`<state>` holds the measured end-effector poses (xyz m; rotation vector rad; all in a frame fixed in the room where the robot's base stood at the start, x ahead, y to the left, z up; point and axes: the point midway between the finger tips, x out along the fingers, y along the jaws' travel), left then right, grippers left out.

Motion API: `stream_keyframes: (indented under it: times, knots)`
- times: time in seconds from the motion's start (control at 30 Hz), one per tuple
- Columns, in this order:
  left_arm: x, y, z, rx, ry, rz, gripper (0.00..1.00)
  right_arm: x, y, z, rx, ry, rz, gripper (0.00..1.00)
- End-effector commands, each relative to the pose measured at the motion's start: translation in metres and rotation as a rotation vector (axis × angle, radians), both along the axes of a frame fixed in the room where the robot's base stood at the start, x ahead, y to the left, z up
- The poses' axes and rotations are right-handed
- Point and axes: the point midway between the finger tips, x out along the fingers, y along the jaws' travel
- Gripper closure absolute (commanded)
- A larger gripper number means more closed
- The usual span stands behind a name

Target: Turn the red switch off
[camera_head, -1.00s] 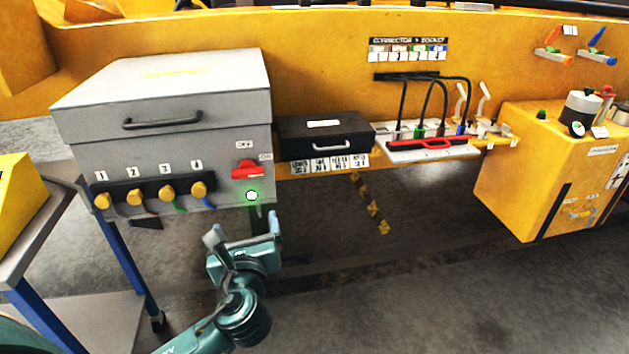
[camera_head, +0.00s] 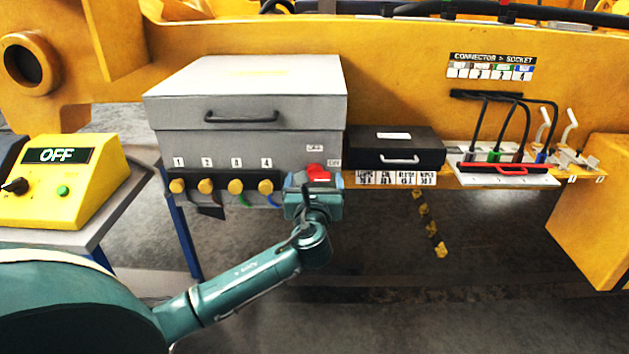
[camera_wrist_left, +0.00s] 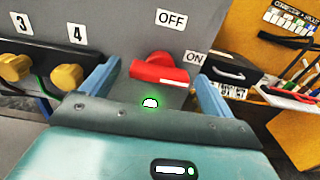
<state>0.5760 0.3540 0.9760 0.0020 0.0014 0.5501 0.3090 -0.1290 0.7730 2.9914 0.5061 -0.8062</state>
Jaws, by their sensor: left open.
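The red switch (camera_head: 318,173) is on the front of the grey box (camera_head: 300,150), at its lower right. In the left wrist view the red switch (camera_wrist_left: 160,68) lies between and just beyond my two fingers, its handle pointing right toward the ON label (camera_wrist_left: 194,58). The OFF label (camera_wrist_left: 171,19) is above it. My left gripper (camera_wrist_left: 158,88) is open, with one finger on each side of the switch; contact cannot be told. In the head view my left gripper (camera_head: 314,182) partly covers the switch. My right gripper is not in view.
Several yellow knobs (camera_head: 235,187) stick out left of the switch. A black case (camera_head: 395,147) and a connector board (camera_head: 500,168) sit to the right. A yellow control box (camera_head: 60,185) reading OFF stands on a table at the left. Floor below the shelf is free.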

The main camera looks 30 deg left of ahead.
Motion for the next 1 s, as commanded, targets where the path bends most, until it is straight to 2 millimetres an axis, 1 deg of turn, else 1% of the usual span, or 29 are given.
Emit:
stream_keyframes:
  times: [0.1,0.33,0.37,0.87,0.9,1.0]
  knots:
    - [0.0040,0.0023,0.0003,-0.001,-0.001,0.000,0.13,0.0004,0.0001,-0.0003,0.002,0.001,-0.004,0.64]
    - [0.0042,0.0023,0.0002,-0.002,-0.001,-0.001,0.13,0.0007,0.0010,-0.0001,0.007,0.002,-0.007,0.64]
    - [0.0041,0.0023,0.0002,-0.002,-0.001,-0.001,0.14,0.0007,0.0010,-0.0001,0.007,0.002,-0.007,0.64]
    - [0.0039,0.0021,-0.0001,-0.001,-0.001,0.000,0.55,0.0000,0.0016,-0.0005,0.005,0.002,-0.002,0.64]
    - [0.0039,0.0021,-0.0001,-0.001,-0.001,0.000,0.57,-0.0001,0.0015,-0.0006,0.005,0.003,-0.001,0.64]
    - [0.0038,0.0021,-0.0001,-0.004,-0.001,0.000,0.57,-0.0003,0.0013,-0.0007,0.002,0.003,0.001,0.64]
